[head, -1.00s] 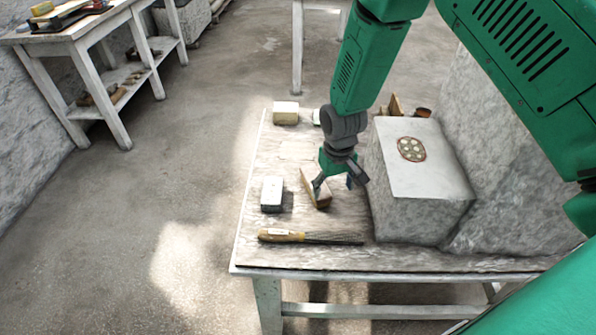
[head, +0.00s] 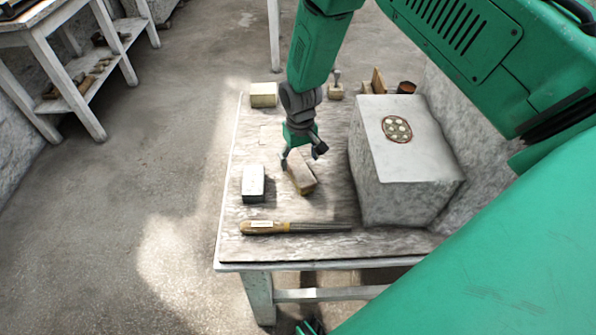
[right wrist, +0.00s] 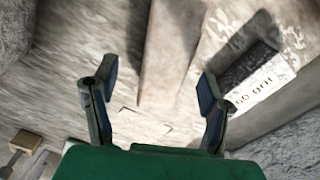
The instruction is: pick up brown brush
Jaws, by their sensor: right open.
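The brown brush (head: 303,181), a brown block-shaped thing, lies on the worktable in the head view, between a pale block and a big stone block. In the right wrist view the brown brush (right wrist: 172,50) runs up from between my fingers, blurred. My right gripper (head: 303,157) is open over the far end of the brush, one finger to each side. The right wrist view also shows my right gripper (right wrist: 153,95) with its fingers wide apart and nothing gripped. Contact with the brush cannot be told. My left gripper is not clearly seen.
A pale block marked "60 grit" (head: 253,183) lies left of the brush. A wooden-handled rasp (head: 295,228) lies nearer the front edge. A large stone block (head: 400,190) stands close on the right. A yellowish block (head: 264,94) sits at the far left of the worktable (head: 240,250).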

